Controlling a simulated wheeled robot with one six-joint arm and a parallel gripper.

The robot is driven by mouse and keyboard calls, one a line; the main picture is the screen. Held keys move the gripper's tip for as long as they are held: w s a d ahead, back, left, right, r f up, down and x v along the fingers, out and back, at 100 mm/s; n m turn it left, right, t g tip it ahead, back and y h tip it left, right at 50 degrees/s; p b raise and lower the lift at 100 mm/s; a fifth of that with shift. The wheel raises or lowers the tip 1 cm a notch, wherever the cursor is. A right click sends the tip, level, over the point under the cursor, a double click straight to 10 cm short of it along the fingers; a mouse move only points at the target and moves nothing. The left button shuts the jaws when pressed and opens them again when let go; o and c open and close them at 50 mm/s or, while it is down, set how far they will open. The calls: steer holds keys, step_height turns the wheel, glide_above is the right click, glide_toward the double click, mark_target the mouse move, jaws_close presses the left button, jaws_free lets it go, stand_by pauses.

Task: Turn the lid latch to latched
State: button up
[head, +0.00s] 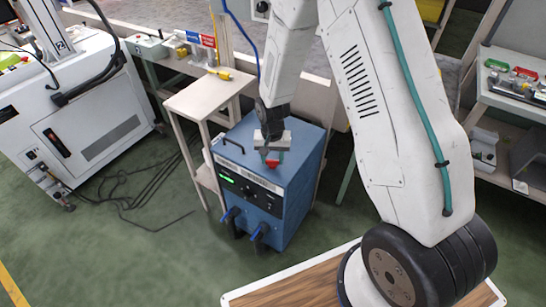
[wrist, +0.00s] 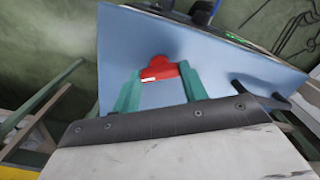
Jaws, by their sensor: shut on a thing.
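The red lid latch (wrist: 160,67) sits on the blue top face of a box-shaped unit (wrist: 225,58) in the wrist view. It has a rounded red part and a bar with a small white mark. My gripper (wrist: 161,76) has its two green fingers on either side of the red bar, shut on it. In the head view my gripper (head: 272,153) points down at the front top edge of the blue unit (head: 308,148), and a bit of the red latch (head: 272,163) shows below it. The fingers partly hide the latch, and I cannot read its marked position.
A beige side table (head: 208,97) stands left of the blue unit, with a yellow item on it. A white machine (head: 85,110) is farther left, with dark cables on the green floor between. A wood-topped surface (head: 295,290) lies in the foreground. Shelves stand at right.

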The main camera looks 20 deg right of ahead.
mark_target(272, 160)
steer(key=n, duration=0.6)
steer(key=shift+w+r+n, duration=0.1)
steer(key=shift+w+n, duration=0.05)
steer(key=shift+n, duration=0.15)
steer(key=n, duration=0.5)
steer(key=shift+n, duration=0.4)
steer(key=o, duration=1)
step_height(272, 160, up, 8)
steer(key=shift+f, duration=0.15)
